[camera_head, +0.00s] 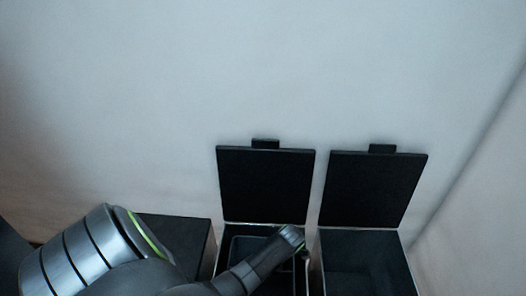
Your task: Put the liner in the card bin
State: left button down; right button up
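Two dark bins stand side by side against the wall with their lids up: a middle bin (218,262) and a right bin (365,262). No label shows which is the card bin. My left arm comes in from the left and reaches over the middle bin. My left gripper (304,264) is at that bin's right side, partly cut off and too dark to show its fingers. A dark rimmed shape (243,246) shows inside the middle bin behind the arm; I cannot tell whether it is the liner. My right gripper is out of view.
The raised middle lid (266,185) and raised right lid (373,188) stand behind the openings. A third dark box with a flat closed top (188,234) is at the left, partly behind my arm. A pale wall (130,90) closes off the back.

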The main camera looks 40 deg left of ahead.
pick_arm(q)
jog(key=shift+f, duration=0.15)
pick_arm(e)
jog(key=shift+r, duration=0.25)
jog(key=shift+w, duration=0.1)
pick_arm(q)
jog(key=c, duration=1.3)
grip_release()
jog(key=shift+f, duration=0.1)
jog(key=shift+c, duration=0.2)
